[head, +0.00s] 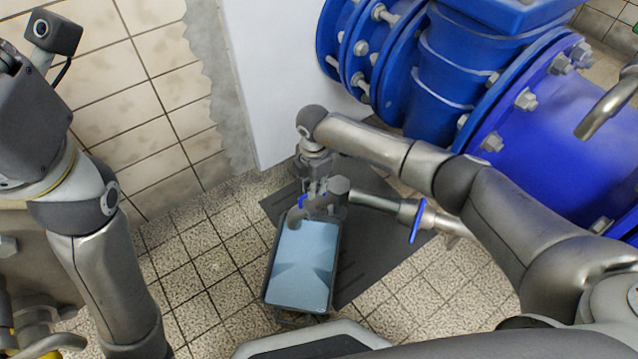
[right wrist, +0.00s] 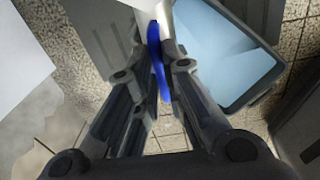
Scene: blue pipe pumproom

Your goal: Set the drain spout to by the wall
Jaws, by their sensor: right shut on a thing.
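The drain spout (head: 378,203) is a grey metal pipe low over the floor, running left from a valve with a blue lever (head: 416,222). Its left end is over the far edge of a dark tray (head: 303,268) with a pale blue, shiny surface. My right gripper (head: 318,198) is at this left end, shut on a small blue handle (head: 302,202). In the right wrist view the blue handle (right wrist: 158,62) stands between the fingers, and the tray (right wrist: 225,50) is beside it on the right. My left arm shows at the left; its gripper is out of view.
A white wall (head: 285,80) and a tiled wall (head: 140,90) stand behind. Large blue flanged pipes (head: 540,110) fill the upper right. A dark mat (head: 375,255) lies under the spout. Tiled floor (head: 200,270) left of the tray is clear.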

